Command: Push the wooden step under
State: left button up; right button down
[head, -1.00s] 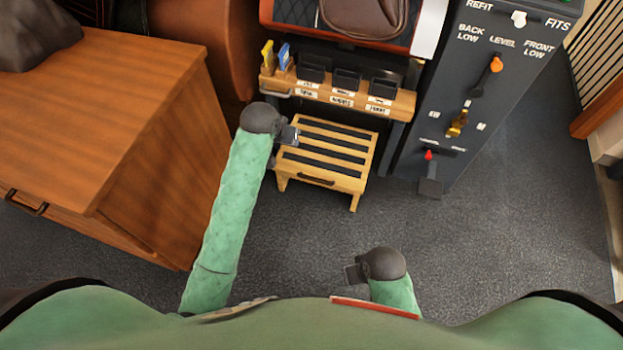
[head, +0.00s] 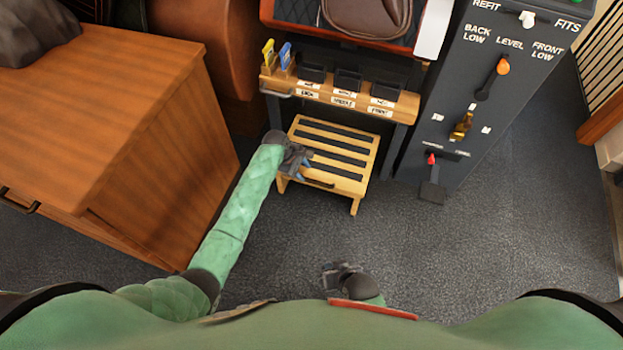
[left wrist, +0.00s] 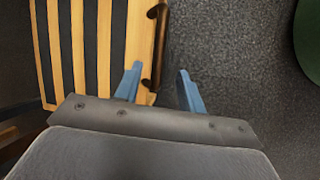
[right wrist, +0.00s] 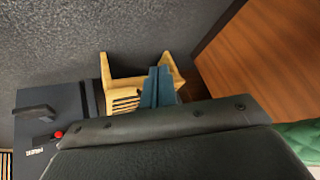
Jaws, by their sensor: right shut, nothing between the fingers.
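The wooden step (head: 350,160), light wood with dark tread strips and a dark handle on its front, stands on the floor at the front of the bench. Its rear edge lies close to the shelf's front edge in the head view. My left gripper (head: 306,165) is at the step's left front; in the left wrist view its blue fingers (left wrist: 157,88) are apart, with the dark handle (left wrist: 155,48) beside the inner finger. Whether they touch is unclear. My right gripper (head: 328,272) is low near my body, its fingers (right wrist: 158,86) together and empty. The step also shows in the right wrist view (right wrist: 125,82).
The bench shelf (head: 345,95) with labelled bins is behind the step. A wooden cabinet (head: 160,150) stands left, close to my left arm. A dark lever panel (head: 460,100) stands right. The floor (head: 440,255) in front is clear.

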aim_at(313, 181)
pick_arm(q)
jog(key=shift+n, duration=0.6)
jog(key=b+x, duration=0.1)
jog(key=x, duration=0.6)
jog(key=shift+d+f, duration=0.1)
jog(key=shift+f, duration=0.3)
pick_arm(e)
notch_tip(313, 181, down, 4)
jog(key=shift+s+r+t, duration=0.15)
jog(key=shift+r+t, duration=0.1)
jog(key=shift+t, duration=0.05)
pick_arm(q)
grip_shut()
